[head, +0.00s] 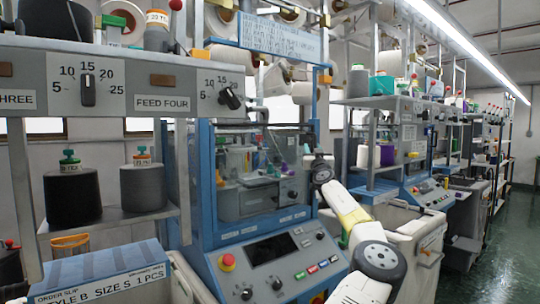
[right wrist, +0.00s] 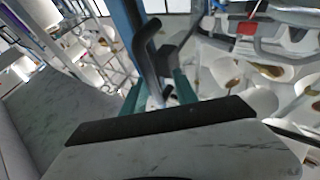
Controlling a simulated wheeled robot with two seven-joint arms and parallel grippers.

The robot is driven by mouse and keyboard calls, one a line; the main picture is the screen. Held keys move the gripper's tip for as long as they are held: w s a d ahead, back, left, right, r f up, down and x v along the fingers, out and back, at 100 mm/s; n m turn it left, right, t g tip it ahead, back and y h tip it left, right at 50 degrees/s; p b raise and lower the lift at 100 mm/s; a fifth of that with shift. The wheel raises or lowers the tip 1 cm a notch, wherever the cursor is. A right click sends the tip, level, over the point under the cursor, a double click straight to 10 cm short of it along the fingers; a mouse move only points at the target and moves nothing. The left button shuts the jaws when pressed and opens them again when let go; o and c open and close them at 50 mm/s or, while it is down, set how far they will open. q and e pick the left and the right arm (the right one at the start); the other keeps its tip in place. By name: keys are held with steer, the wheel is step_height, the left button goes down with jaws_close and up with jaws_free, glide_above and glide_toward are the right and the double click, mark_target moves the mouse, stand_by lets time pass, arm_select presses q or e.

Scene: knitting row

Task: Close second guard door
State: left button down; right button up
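The nearest knitting machine stands in the middle of the head view, with a blue frame (head: 206,185) around its working space. Clear guard panelling shows at its left side; I cannot tell how far a guard door stands open. My right arm rises from the lower right, and my right gripper (head: 322,166) is at the frame's right edge, small and partly hidden by its wrist. In the right wrist view, a dark bent handle (right wrist: 149,62) rises between the teal fingers of my right gripper (right wrist: 160,92). Whether they grip it is unclear. My left gripper is out of view.
A sloped control panel (head: 275,262) with a red button lies below the opening. A shelf with yarn cones (head: 143,187) and a blue order-slip box (head: 100,272) are at the left. More machines line the right, beside a clear green floor (head: 500,255).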

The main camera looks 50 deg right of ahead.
steer(key=v, duration=0.6)
steer(key=shift+s+d, duration=0.35)
steer(key=shift+s, duration=0.05)
